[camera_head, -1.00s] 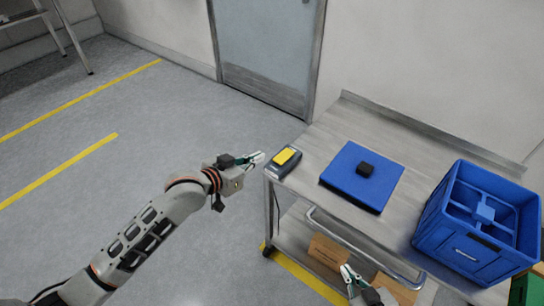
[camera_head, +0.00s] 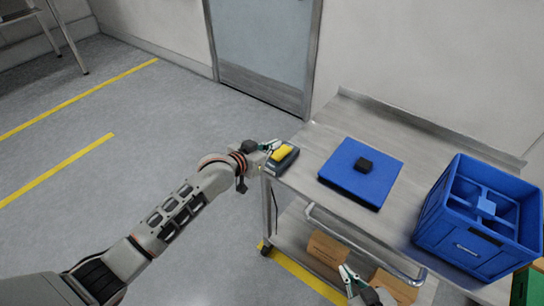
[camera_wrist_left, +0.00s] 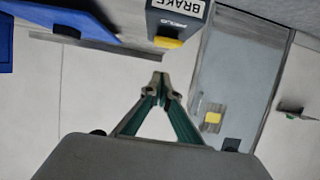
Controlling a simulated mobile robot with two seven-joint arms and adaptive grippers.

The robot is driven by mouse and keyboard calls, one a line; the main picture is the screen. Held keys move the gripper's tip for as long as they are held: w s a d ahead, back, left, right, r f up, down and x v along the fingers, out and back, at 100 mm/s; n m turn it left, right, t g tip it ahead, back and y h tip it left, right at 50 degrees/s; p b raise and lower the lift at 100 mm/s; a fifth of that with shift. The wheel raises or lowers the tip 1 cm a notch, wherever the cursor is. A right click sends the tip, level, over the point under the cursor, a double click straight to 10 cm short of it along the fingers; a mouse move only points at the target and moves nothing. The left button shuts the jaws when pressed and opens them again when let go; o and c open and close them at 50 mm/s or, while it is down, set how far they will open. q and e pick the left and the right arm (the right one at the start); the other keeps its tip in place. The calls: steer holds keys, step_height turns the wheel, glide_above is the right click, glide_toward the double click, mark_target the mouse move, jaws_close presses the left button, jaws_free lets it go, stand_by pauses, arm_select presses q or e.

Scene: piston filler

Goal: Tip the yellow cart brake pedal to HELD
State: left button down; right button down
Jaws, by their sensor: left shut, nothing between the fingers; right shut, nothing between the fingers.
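The yellow brake pedal (camera_head: 282,154) sits on a dark housing (camera_head: 289,163) at the left end of the steel cart top. In the left wrist view the housing (camera_wrist_left: 176,16) carries an upside-down BRAKE label, and the yellow pedal edge (camera_wrist_left: 168,43) shows below it. A smaller word there is hard to read. My left gripper (camera_head: 274,145) is shut and empty, right beside the pedal on its left. In the left wrist view its closed tips (camera_wrist_left: 158,80) look apart from the pedal. My right gripper (camera_head: 346,271) is shut and empty, low at the cart's front.
A blue crate (camera_head: 470,252) with dividers stands at the right. Cardboard boxes (camera_head: 327,248) are on the lower shelf, behind the cart's handle rail (camera_head: 350,238). The floor left of the cart is clear.

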mark_target(271, 164)
arm_select(q)
steer(key=shift+s+a+f, duration=0.15)
steer(key=shift+s+f, duration=0.05)
steer(key=shift+f, duration=0.75)
steer(key=shift+s+a+f, duration=0.1)
steer(key=shift+s+f, duration=0.05)
steer(key=shift+f, duration=0.75)
steer(key=shift+s+a+f, duration=0.1)
steer(key=shift+f, duration=0.4)
steer(key=shift+r, duration=0.2)
steer(key=shift+r+p, duration=0.65)
steer(key=shift+p, duration=0.1)
